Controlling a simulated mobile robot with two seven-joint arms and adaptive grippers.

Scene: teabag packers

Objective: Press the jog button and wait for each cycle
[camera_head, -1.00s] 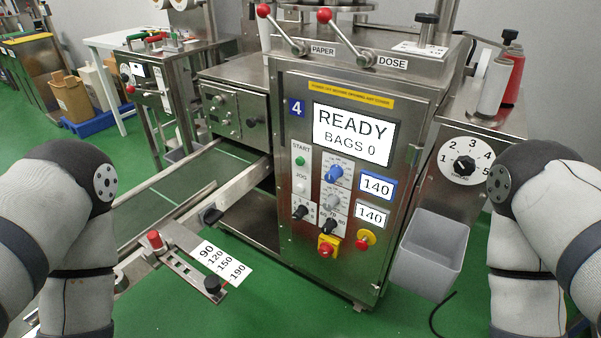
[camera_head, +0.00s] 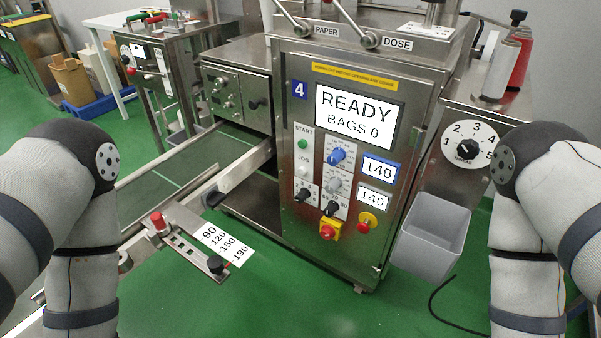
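The packing machine numbered 4 stands in the middle of the head view, its steel front panel (camera_head: 292,222) facing me. The white jog button (camera_head: 303,170) sits under the JOG label on that panel, below the green start button (camera_head: 303,144). The screen (camera_head: 352,116) reads READY and BAGS 0. Two small displays (camera_head: 379,169) read 140. My two arms show at the left and right edges, apart from the machine. Both grippers are out of view.
A grey bin (camera_head: 432,237) hangs at the machine's right under a numbered dial (camera_head: 466,149). A slide scale (camera_head: 187,244) with a red knob juts out at front left. A red button (camera_head: 327,232) is low on the panel. Green floor (camera_head: 290,305) is clear in front.

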